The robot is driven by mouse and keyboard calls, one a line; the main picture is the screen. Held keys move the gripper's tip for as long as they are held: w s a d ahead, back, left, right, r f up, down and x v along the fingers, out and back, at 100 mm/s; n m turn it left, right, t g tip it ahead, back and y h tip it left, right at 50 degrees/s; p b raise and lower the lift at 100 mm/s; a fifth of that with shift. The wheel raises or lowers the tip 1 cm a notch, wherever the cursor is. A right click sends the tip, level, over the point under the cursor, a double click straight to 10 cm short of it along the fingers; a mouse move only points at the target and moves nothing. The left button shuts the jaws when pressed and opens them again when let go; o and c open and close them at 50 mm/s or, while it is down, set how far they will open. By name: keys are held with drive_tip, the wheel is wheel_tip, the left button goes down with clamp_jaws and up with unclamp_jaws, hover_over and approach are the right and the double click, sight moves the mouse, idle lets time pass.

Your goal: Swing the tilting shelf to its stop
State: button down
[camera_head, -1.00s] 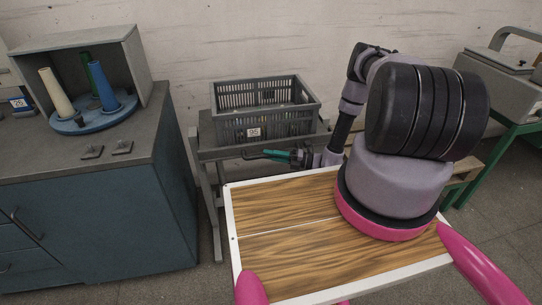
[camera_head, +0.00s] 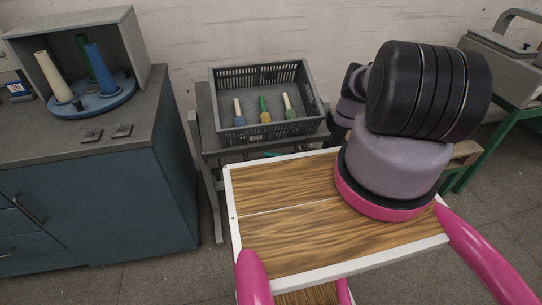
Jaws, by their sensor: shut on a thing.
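The grey tilting shelf (camera_head: 204,122) is on a stand against the wall, tipped towards me. The grey slotted crate (camera_head: 258,76) sits on it, tipped the same way. Inside the crate stand several small cones: one with a blue base (camera_head: 239,115), one green and yellow (camera_head: 264,112), one white and green (camera_head: 288,108). My gripper (camera_head: 272,154) shows only as a teal sliver below the shelf's front edge, shut on the shelf's handle. Its fingertips and the handle are mostly hidden behind my own wood-topped tray. I cannot tell whether the shelf touches its stop.
A green-framed bench (camera_head: 500,140) is at the right. Open floor lies between cabinet and stand.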

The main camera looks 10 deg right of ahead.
drive_tip(key=shift+f, duration=0.2)
drive_tip(key=c, duration=0.8)
unclamp_jaws()
drive_tip(key=shift+f, duration=0.1)
drive_tip(key=shift+o, duration=0.2)
drive_tip(key=shift+s+d, duration=0.1)
drive_tip(key=shift+d, duration=0.25)
drive_tip(key=r+v, duration=0.1)
drive_tip(key=v, duration=0.9)
drive_tip(key=shift+f, duration=0.35)
drive_tip(key=shift+d, duration=0.15)
